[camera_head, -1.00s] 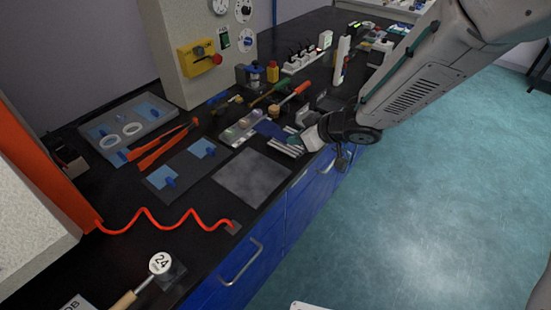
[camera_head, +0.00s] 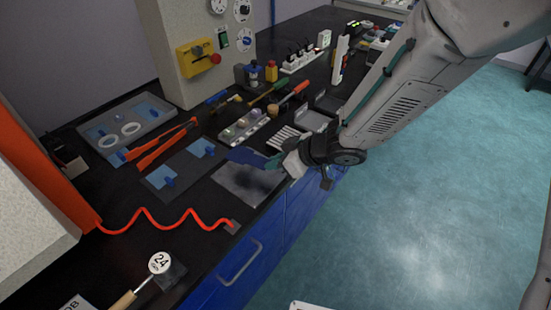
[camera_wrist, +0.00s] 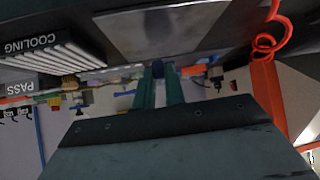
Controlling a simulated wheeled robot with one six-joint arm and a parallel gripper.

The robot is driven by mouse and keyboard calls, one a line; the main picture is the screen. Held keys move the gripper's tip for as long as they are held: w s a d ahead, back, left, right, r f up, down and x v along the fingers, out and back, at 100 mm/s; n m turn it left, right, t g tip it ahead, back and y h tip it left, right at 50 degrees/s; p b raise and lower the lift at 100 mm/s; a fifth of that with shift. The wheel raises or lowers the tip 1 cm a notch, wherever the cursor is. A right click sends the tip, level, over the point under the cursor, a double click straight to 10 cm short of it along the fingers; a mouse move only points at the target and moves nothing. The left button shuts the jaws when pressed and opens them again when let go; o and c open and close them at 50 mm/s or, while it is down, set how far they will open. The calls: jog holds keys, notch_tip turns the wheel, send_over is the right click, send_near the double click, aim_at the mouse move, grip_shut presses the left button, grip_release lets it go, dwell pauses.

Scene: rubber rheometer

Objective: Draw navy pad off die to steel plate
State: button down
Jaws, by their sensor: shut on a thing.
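My gripper (camera_head: 275,162) is shut on a navy pad (camera_head: 245,155), a flat dark blue sheet that sticks out to the left of the fingers. In the wrist view, a small dark blue piece (camera_wrist: 158,68) shows between the teal fingers (camera_wrist: 160,85). The pad is over the far edge of the steel plate (camera_head: 228,178), with a dark shadow or reflection on the plate. I cannot tell whether they touch. The plate also shows at the top of the wrist view (camera_wrist: 165,30). I cannot tell which part is the die.
A ribbed rack (camera_head: 284,138) lies beyond the gripper; the wrist view shows its COOLING label. A dark tray with light blue pieces (camera_head: 160,190) lies left of the plate. Orange-handled tongs (camera_head: 150,158) and a coiled red cable (camera_head: 150,222) are nearby.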

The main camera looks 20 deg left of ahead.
jog(key=shift+f, duration=2.4)
jog(key=c, duration=1.4)
grip_release()
jog(key=shift+d, duration=0.1)
jog(key=shift+s+f+v, duration=0.1)
jog(key=shift+s+v, duration=0.1)
jog(key=shift+v, duration=1)
jog(key=shift+s+f+v, duration=0.1)
jog(key=shift+s+v, duration=0.1)
jog(key=shift+v, duration=0.95)
jog(key=shift+s+f+v, duration=0.1)
jog(key=shift+s+v, duration=0.1)
jog(key=shift+v, duration=1)
jog(key=shift+d, duration=0.15)
